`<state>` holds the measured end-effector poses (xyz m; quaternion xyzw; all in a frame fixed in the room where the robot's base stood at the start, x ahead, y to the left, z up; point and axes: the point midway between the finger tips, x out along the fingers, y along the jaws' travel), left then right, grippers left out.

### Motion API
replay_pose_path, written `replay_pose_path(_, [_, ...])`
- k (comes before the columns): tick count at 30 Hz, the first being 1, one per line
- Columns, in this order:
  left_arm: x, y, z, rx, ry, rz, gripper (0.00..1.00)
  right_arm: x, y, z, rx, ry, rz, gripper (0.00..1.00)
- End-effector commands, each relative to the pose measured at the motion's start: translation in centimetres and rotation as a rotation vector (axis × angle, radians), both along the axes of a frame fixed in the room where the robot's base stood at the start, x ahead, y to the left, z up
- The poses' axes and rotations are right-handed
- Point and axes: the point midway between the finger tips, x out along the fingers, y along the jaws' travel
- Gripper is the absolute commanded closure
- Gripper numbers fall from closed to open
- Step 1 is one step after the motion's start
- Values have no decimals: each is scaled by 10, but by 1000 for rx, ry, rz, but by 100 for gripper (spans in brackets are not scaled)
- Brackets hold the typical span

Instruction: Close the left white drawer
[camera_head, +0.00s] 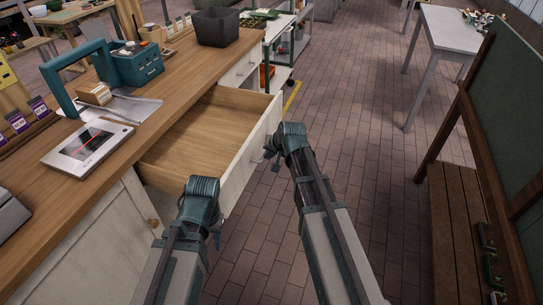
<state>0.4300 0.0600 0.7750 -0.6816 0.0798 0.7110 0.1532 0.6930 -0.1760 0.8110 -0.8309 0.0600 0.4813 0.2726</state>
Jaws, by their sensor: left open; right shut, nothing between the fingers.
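The left white drawer (252,148) is pulled out of the wooden-topped counter, with its white front facing the floor aisle. Its wooden inside looks empty. My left gripper (203,192) is at the near end of the drawer, by its near front corner; its fingers are mostly hidden by my wrist, and it is open. My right gripper (272,149) is in front of the outer face of the drawer, near its middle; it is shut and holds nothing. I cannot tell whether either gripper touches the drawer.
The counter top (185,65) holds a tablet-like device (87,145), a teal toolbox (135,64) and a black bin (216,27). A green shelf cart (283,45) stands beyond the counter. The brick floor (350,130) is clear toward a wooden bench (455,230) at right.

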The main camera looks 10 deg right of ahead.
Motion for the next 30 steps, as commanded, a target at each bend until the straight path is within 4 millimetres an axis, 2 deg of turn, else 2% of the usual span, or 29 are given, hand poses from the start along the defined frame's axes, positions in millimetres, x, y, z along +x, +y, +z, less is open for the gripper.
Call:
replay_pose_path(5, [0,0,0,0,0,0,55,26,34,0,0,0,7,100])
replay_pose_path(21, [0,0,0,0,0,0,55,131,188,0,0,0,6,100])
replay_pose_path(27, [0,0,0,0,0,0,55,159,230,0,-1,0,4,100])
replay_pose_path(30, [0,0,0,0,0,0,55,169,245,0,0,0,2,100])
